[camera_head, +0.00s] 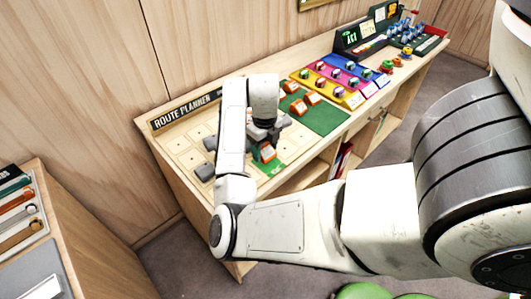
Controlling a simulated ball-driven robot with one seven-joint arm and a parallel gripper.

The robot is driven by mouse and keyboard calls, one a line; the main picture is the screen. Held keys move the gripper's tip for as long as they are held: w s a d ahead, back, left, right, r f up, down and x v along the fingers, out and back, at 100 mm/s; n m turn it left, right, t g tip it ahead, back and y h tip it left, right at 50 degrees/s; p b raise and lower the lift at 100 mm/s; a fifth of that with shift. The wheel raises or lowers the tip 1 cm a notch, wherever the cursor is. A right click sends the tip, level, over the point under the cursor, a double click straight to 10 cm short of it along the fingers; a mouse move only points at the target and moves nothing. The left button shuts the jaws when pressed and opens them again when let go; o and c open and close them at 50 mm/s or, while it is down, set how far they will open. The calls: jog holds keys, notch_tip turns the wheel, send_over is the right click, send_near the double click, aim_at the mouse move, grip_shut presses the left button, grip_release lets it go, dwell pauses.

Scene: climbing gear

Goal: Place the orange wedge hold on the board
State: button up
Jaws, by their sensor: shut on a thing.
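My gripper (265,138) is over the right part of the route planner board, pointing down. It is shut on an orange wedge hold (265,152), which shows just below the fingers, above or at a green patch. I cannot tell whether the hold touches the surface. The board (183,152) is pale wood with marked squares, under a dark "ROUTE PLANNER" sign (183,110). Grey holds (205,172) sit on its left and front part. My arm hides part of the board. More orange holds (312,98) lie on the green mat (322,119) to the right.
Pink, yellow and blue trays (355,101) with small holds stand right of the green mat. A dark display (352,40) and a rack of small blue items (407,33) are farther back. A wooden cabinet (75,235) stands at the lower left. Open shelves lie under the counter.

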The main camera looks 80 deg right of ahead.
aim_at(265, 148)
jog(key=shift+s+f, duration=0.1)
jog(key=shift+f, duration=1.2)
jog(key=shift+f, duration=0.2)
jog(key=o, duration=1.1)
